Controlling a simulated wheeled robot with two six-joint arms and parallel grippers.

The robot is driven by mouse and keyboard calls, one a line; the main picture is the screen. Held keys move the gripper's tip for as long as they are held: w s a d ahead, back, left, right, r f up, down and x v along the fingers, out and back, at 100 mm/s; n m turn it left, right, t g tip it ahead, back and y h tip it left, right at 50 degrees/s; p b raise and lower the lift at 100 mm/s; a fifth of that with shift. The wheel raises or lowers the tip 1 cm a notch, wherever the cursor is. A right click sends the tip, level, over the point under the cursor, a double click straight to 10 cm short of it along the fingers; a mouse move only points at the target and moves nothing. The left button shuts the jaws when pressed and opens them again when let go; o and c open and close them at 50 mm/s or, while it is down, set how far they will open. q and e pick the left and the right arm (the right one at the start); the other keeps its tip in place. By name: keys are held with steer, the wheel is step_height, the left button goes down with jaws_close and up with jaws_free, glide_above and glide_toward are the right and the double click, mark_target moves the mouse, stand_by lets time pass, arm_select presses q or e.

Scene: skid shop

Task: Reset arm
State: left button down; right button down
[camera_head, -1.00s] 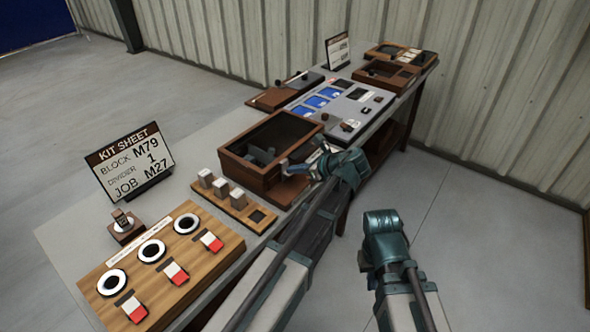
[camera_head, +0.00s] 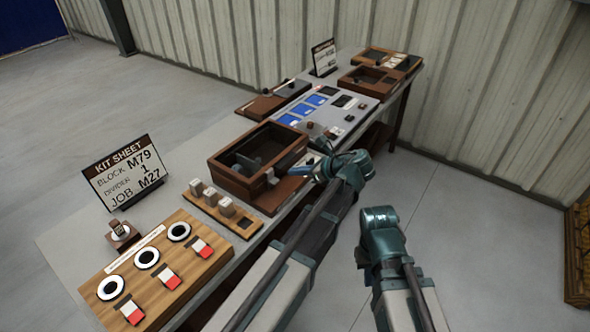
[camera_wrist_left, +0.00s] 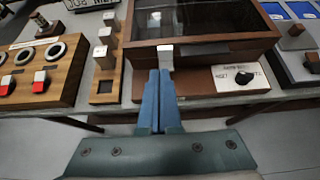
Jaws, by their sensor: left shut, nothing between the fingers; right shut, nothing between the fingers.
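My left gripper (camera_head: 294,172) is shut and empty at the front of a dark brown wooden box (camera_head: 229,177). In the left wrist view its blue fingers (camera_wrist_left: 163,76) lie together, pointing at a small silver tab (camera_wrist_left: 165,54) on the box's front; whether they touch it I cannot tell. The tab also shows in the head view (camera_head: 272,177). My right gripper (camera_head: 380,225) hangs off the table's front side, shut; its fingers are mostly hidden.
A selector knob (camera_wrist_left: 243,77) sits right of the fingers. A tray of silver blocks (camera_head: 222,212), a wooden switch panel (camera_head: 195,275) and a kit sheet sign (camera_head: 124,172) stand left. A panel with blue screens (camera_head: 318,100) lies beyond.

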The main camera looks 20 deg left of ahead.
stand_by(0.5)
arm_select(q)
steer(key=s+d+f+n+g+h, duration=0.1)
steer(key=s+f+n+g+h, duration=0.1)
steer(key=s+f+n+h, duration=0.6)
steer(key=s+d+f+n+g+h, duration=0.1)
steer(key=s+d+f+n+h, duration=0.15)
steer(key=s+n, duration=0.9)
steer(key=s+d+m+g, duration=0.1)
steer(key=s+d, duration=0.2)
steer(key=d, duration=0.7)
steer(key=shift+d+r+y, duration=0.15)
steer(key=shift+r+y, duration=0.1)
steer(key=shift+y, duration=0.1)
steer(key=shift+s+m, duration=0.1)
steer(key=shift+m, duration=0.15)
